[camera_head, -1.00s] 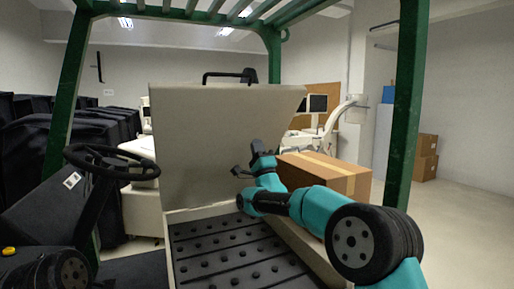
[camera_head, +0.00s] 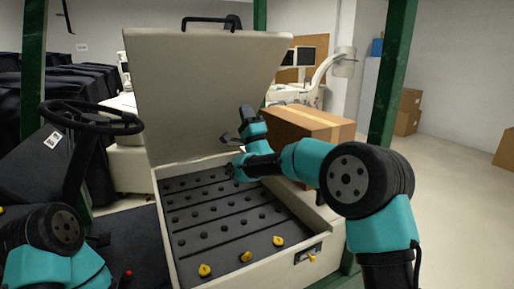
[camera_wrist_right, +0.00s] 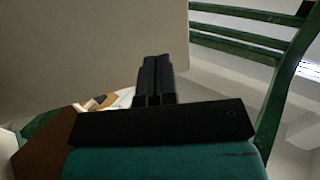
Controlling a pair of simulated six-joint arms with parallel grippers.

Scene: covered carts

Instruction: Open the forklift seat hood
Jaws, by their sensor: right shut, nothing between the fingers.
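The forklift seat hood (camera_head: 200,95) is a large beige panel with a black handle on its top edge, standing raised and roughly upright at the back of the seat box (camera_head: 163,235). The box shows a black studded inside. My right gripper (camera_head: 226,139) is in front of the hood's inner face; it is shut and empty. In the right wrist view the shut fingers (camera_wrist_right: 153,75) point up beside the beige hood surface (camera_wrist_right: 80,50). I cannot tell whether they touch it. My left arm shows at the lower left, but its gripper is not in view.
A black steering wheel (camera_head: 85,117) stands left of the box. Green posts (camera_head: 392,85) frame the sides. A cardboard box (camera_head: 305,130) sits right of the hood. Yellow knobs (camera_head: 278,241) line the box's front. Black covered carts (camera_head: 85,80) stand at the back left. Open floor lies to the right.

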